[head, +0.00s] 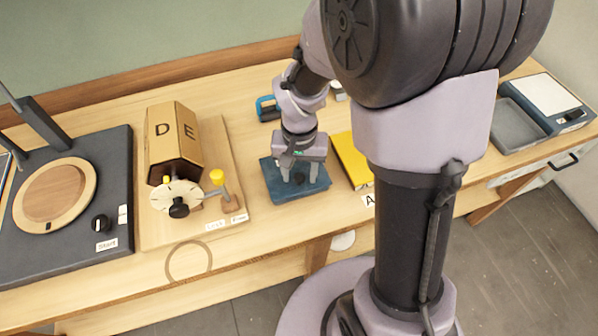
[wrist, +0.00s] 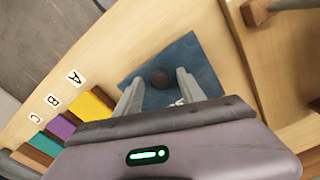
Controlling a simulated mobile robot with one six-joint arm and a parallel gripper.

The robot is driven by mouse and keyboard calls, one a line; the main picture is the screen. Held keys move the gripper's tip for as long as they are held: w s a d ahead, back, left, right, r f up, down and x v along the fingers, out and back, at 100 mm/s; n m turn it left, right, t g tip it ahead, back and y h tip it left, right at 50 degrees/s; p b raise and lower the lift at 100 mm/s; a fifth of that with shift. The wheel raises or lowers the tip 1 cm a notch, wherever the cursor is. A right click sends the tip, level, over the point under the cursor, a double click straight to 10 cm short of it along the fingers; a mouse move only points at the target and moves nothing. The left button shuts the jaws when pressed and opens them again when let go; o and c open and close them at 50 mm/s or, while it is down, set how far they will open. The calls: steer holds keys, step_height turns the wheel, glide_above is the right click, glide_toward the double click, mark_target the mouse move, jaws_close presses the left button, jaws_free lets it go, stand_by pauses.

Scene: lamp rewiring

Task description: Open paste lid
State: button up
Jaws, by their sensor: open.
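A blue square box-like piece (head: 277,189) sits near the bench's front edge, and it also shows in the wrist view (wrist: 195,55). A dark round knob (wrist: 159,79) stands on its top; I take this to be the paste lid. My gripper (head: 299,177) is above the blue piece, pointing down. In the wrist view my gripper (wrist: 158,84) is open, with one finger on each side of the knob and visible gaps between. The fingers' height against the knob is hard to tell. No paste shows.
A wooden stand with a hexagonal D/E drum (head: 174,135) and a yellow-tipped peg (head: 217,178) is to the left. A yellow block (head: 350,158) is close on the right; purple (wrist: 61,126) and green (wrist: 45,146) blocks follow. A blue-handled item (head: 267,108) lies behind.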

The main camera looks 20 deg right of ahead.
jaws_close()
stand_by(1.4)
